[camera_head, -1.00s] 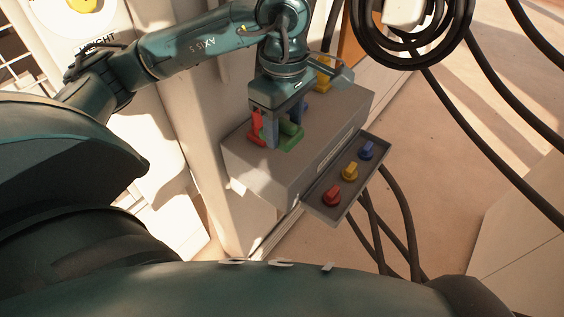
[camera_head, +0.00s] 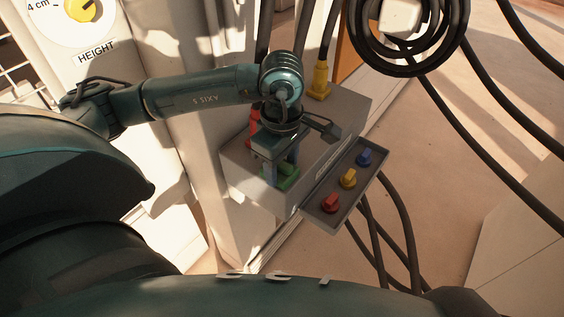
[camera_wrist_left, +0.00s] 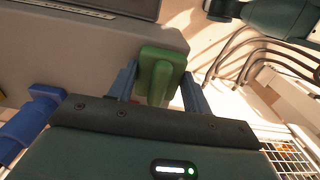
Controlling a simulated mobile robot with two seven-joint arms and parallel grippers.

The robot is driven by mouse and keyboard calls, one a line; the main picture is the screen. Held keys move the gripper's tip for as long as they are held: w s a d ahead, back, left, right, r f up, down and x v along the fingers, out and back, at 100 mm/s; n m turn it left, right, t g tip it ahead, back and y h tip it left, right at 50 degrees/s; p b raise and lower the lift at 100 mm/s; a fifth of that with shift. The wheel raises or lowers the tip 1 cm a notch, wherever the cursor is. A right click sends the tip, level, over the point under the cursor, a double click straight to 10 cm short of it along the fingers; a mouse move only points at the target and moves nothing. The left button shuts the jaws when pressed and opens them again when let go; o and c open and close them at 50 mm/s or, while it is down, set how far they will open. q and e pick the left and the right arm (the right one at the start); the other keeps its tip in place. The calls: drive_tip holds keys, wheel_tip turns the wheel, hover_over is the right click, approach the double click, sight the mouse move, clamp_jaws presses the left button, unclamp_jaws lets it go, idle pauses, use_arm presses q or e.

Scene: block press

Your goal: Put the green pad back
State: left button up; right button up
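The green pad (camera_head: 286,178) is at the front-left part of the grey box (camera_head: 322,122) in the head view. My left gripper (camera_head: 281,166) is right at it, pointing down. In the left wrist view the green pad (camera_wrist_left: 160,72) lies between the two fingers, which look shut on its sides. I cannot tell whether it touches the box. A red pad (camera_head: 254,121) stands farther back on the box, partly behind my arm. A blue pad (camera_wrist_left: 40,108) shows at the left of the wrist view. My right gripper is not in view.
A tray with red (camera_head: 331,203), yellow (camera_head: 348,178) and blue (camera_head: 365,157) knobs juts from the box's right side. A yellow plug (camera_head: 320,82) stands at the back of the box. Black cables (camera_head: 409,38) hang at the upper right. The floor at right is mostly clear.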

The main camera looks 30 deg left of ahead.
use_arm(q)
drive_tip(key=o, duration=0.5)
drive_tip(key=shift+c, duration=0.2)
